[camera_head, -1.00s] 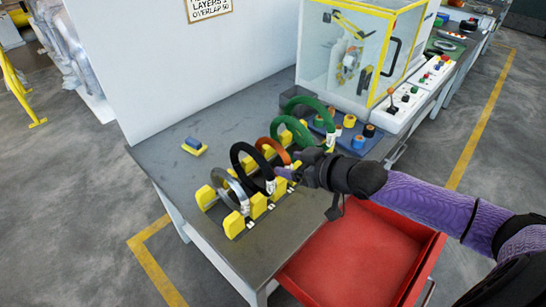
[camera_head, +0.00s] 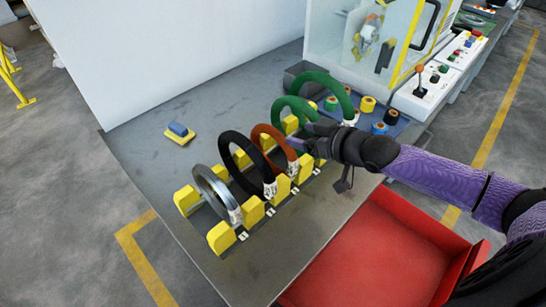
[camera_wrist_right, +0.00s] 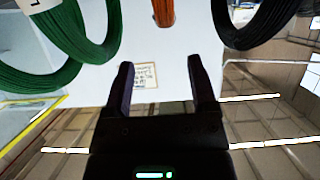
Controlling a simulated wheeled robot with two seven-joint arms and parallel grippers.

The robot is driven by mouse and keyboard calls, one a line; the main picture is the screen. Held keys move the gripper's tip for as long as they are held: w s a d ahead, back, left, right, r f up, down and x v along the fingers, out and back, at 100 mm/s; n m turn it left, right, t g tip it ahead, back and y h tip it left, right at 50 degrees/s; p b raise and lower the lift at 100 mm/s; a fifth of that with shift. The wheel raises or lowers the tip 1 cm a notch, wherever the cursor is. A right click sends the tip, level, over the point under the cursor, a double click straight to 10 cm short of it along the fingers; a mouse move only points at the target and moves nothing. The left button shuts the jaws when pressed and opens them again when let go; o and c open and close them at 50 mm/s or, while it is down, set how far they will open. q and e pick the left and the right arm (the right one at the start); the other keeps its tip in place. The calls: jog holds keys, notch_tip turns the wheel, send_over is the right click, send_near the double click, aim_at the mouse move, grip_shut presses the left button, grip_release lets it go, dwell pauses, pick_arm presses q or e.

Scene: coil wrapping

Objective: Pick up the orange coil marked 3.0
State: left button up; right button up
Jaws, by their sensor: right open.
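The orange coil (camera_head: 266,129) stands upright in the yellow-block rack, between the black coil (camera_head: 229,143) and the green coils (camera_head: 278,107). Its white tag (camera_head: 292,167) is too small to read. My right gripper (camera_head: 308,133) is just right of the orange coil, in front of the nearer green coil. In the right wrist view the gripper (camera_wrist_right: 160,70) is open and empty. The orange coil (camera_wrist_right: 163,12) shows there edge-on beyond the gap between the fingers, with green on the left and black on the right. My left gripper is out of view.
A grey coil (camera_head: 208,183) stands at the rack's near left end. Yellow blocks (camera_head: 221,237) flank the coils. A blue tray (camera_head: 401,122) with small spools and a glass-walled machine (camera_head: 345,35) are behind. An open red drawer (camera_head: 380,260) is below the table's front edge.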

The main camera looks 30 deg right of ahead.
aim_at(279, 133)
jog(key=b+x, duration=0.1)
jog(key=x, duration=0.2)
jog(key=b+x, duration=0.2)
jog(key=x, duration=0.1)
jog(key=b+x, duration=0.1)
jog(key=x, duration=0.2)
jog(key=shift+a+f, duration=0.4)
jog(key=shift+f, duration=0.05)
jog(key=shift+r, duration=0.1)
jog(key=shift+c, duration=0.6)
grip_shut()
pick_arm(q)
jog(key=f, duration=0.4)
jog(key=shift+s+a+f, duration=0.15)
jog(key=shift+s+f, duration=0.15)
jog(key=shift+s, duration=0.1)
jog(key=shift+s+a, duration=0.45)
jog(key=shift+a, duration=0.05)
